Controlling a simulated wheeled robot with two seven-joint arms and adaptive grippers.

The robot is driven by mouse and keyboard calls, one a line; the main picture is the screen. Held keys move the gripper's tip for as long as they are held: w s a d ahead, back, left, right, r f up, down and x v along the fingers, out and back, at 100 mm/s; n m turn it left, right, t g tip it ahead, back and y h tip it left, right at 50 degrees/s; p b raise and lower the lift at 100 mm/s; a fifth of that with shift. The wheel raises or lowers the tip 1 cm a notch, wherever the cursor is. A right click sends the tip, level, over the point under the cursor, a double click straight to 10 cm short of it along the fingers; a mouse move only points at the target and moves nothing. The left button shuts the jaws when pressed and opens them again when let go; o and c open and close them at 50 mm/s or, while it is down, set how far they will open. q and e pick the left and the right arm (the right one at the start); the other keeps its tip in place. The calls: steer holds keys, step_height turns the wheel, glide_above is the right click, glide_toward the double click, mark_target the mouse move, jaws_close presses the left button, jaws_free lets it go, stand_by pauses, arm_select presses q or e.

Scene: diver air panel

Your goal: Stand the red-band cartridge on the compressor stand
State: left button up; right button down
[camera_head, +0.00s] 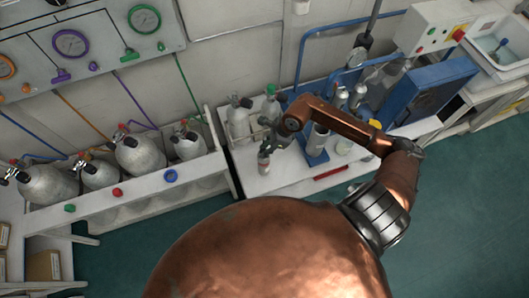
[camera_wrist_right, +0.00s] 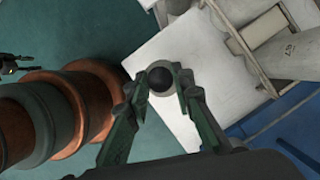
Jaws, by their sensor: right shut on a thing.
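The red-band cartridge (camera_head: 264,160) is a small grey cylinder with a reddish band, held about upright over the left end of the white bench. My right gripper (camera_head: 266,146) is shut on its upper part. In the right wrist view the cartridge (camera_wrist_right: 160,79) shows from above, with a dark round top between the two fingers. Its base is hidden there, and I cannot tell if it touches the bench. A blue stand (camera_head: 316,158) with a grey cylinder at it is to the right of my gripper. A dark part at the wrist view's left edge may be my left gripper (camera_wrist_right: 14,66).
The white bench (camera_head: 262,183) also carries several grey cylinders and a blue compressor cabinet (camera_head: 425,92). A rack (camera_head: 140,200) of large grey bottles stands to the left, below the gauge panel (camera_head: 95,40). A red item (camera_head: 330,172) lies at the bench's front edge.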

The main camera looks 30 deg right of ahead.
steer(key=shift+w+f, duration=0.15)
steer(key=shift+f, duration=1.65)
steer(key=c, duration=1.7)
jaws_free()
steer(key=p+v, duration=0.1)
steer(key=v, duration=1.1)
